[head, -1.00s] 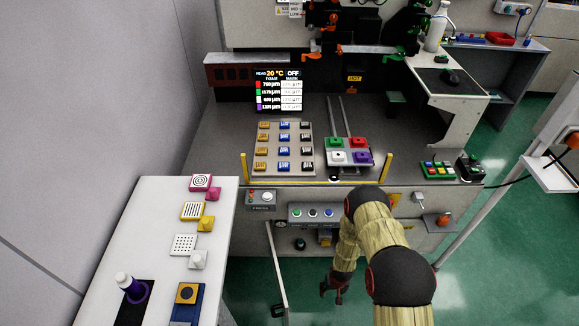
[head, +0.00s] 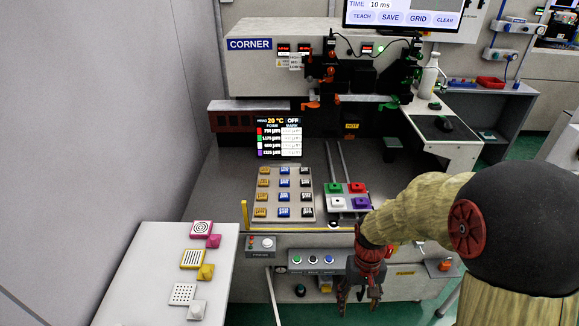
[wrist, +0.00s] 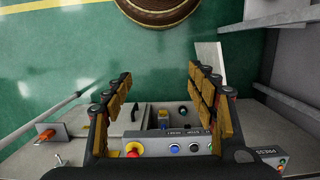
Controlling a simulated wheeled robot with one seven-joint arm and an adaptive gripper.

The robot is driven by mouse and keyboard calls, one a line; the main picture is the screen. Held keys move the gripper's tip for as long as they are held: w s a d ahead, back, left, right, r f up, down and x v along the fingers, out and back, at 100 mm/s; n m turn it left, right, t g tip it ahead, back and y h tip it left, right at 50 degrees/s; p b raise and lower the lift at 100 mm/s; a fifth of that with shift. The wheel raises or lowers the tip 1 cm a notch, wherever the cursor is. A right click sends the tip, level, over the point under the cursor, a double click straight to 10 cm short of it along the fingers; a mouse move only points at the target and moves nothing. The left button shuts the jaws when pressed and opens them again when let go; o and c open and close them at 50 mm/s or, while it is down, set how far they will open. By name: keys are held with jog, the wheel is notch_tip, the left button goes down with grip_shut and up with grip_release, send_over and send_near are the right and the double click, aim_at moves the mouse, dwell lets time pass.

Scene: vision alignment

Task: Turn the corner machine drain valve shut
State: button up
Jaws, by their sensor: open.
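The corner machine (head: 262,80) stands ahead, with its "CORNER" sign at the upper left. An orange handle (head: 444,265) on a grey plate sits low on its front, at the right. In the wrist view a similar orange handle (wrist: 46,134) shows at the left. No drain label is readable, so I cannot tell for certain that this is the drain valve. My gripper (head: 358,298) points down in front of the machine's lower front, left of the orange handle and apart from it. In the wrist view its padded fingers (wrist: 158,85) are spread and empty.
A button panel (head: 314,260) and a knob box (head: 263,244) are on the machine front near my gripper. A white side table (head: 150,255) with coloured blocks stands at left. A slanted pole (wrist: 75,97) and clear green floor (wrist: 70,50) show in the wrist view.

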jog(key=s+r+t+p, duration=0.1)
jog(key=s+r+t, duration=0.2)
jog(key=r, duration=1.2)
jog(key=s+r+t+p, duration=0.2)
jog(key=s+r+t, duration=0.2)
jog(key=s+r, duration=0.4)
notch_tip(320, 180, up, 7)
jog(key=shift+f, duration=0.1)
